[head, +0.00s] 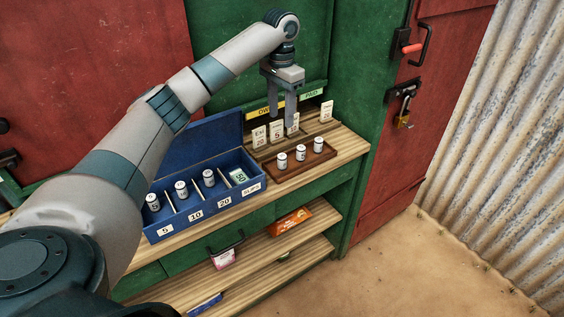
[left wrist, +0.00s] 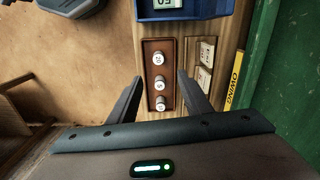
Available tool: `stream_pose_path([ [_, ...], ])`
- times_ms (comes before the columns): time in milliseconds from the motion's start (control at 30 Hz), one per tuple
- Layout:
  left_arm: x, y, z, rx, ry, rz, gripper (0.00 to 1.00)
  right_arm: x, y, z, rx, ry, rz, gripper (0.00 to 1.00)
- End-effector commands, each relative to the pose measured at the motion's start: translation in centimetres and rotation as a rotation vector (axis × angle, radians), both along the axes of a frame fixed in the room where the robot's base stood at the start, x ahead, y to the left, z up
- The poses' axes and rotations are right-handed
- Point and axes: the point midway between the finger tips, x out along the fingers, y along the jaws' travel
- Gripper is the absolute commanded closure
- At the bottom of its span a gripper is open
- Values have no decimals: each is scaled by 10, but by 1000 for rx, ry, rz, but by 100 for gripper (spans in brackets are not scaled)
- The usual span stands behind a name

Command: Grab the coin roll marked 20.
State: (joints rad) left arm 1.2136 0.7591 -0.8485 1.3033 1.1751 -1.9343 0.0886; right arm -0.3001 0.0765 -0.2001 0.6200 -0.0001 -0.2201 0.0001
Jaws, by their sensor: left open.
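Three small white coin rolls stand upright in a brown tray (head: 306,166) on the wooden counter. In the left wrist view, the roll nearest the blue box (left wrist: 158,58) appears to read 20. The middle roll (left wrist: 159,82) appears to read 5, and the mark on the farthest roll (left wrist: 160,103) is too small to be sure of. In the head view the apparent 20 roll (head: 282,160) is leftmost. My left gripper (head: 282,122) is open and empty above the counter, behind the tray in the head view. In its wrist view its fingers lie either side of the tray.
A blue box (head: 215,218) with an open lid stands left of the tray. Its compartments, labelled 5, 10, 20 and SLIPS, hold rolls and a green slip. Several white cards (head: 259,137) stand behind the tray by the OWING sign (head: 262,108). Shelves below hold packets.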

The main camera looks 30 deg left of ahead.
Motion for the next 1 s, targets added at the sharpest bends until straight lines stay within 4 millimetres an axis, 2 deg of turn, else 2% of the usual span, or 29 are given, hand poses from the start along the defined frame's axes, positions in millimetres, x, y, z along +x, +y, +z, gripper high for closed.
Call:
stream_pose_path([
  [167, -1, 0, -22, 2, 5, 0, 55, 0, 0, 10, 0, 0, 0, 100],
  [633, -1, 0, -101, 1, 3, 0, 55, 0, -4, 35, -4, 0, 2, 100],
  [800, 0, 0, -114, 1, 1, 0, 55, 0, -6, 37, -6, 0, 1, 100],
  [1000, 0, 0, -115, 1, 0, 0, 55, 0, -6, 37, -6, 0, 1, 100],
])
